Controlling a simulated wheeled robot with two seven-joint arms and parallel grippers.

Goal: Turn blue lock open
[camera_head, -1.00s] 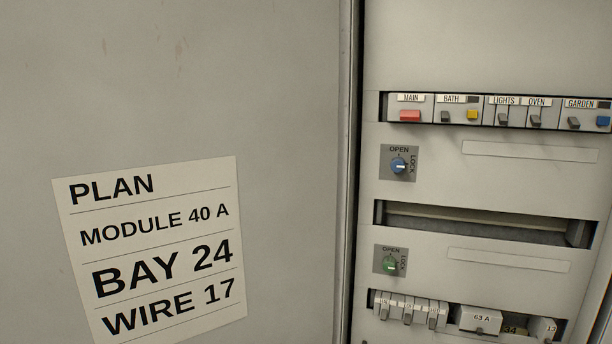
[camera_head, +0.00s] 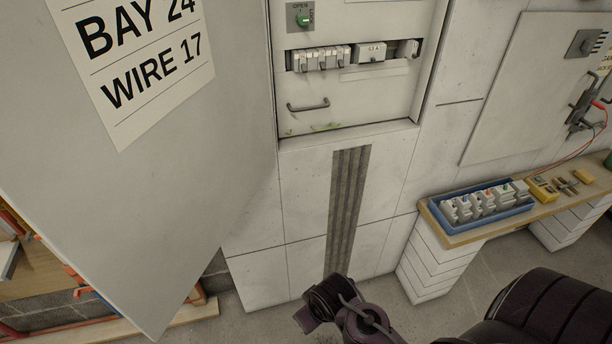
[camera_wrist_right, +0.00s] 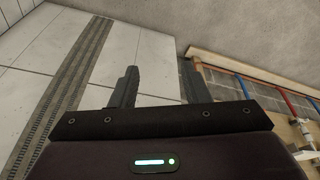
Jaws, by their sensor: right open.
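The blue lock is outside both current views. The cabinet (camera_head: 348,95) shows only its lower part in the head view, with a green lock (camera_head: 304,18) on a grey plate at its upper left. My right gripper (camera_wrist_right: 160,85) is open and empty in the right wrist view, its two dark fingers apart over a white tiled wall and floor. A dark link of my right arm shows at the bottom of the head view, well below the cabinet. My left gripper is not in view.
The open cabinet door (camera_head: 140,170) with its plan sheet (camera_head: 135,80) fills the left. A bench (camera_head: 455,238) with a blue tray (camera_head: 483,216) of modules stands at the right. A grey cable duct (camera_head: 348,210) runs down the wall. The space before the wall is clear.

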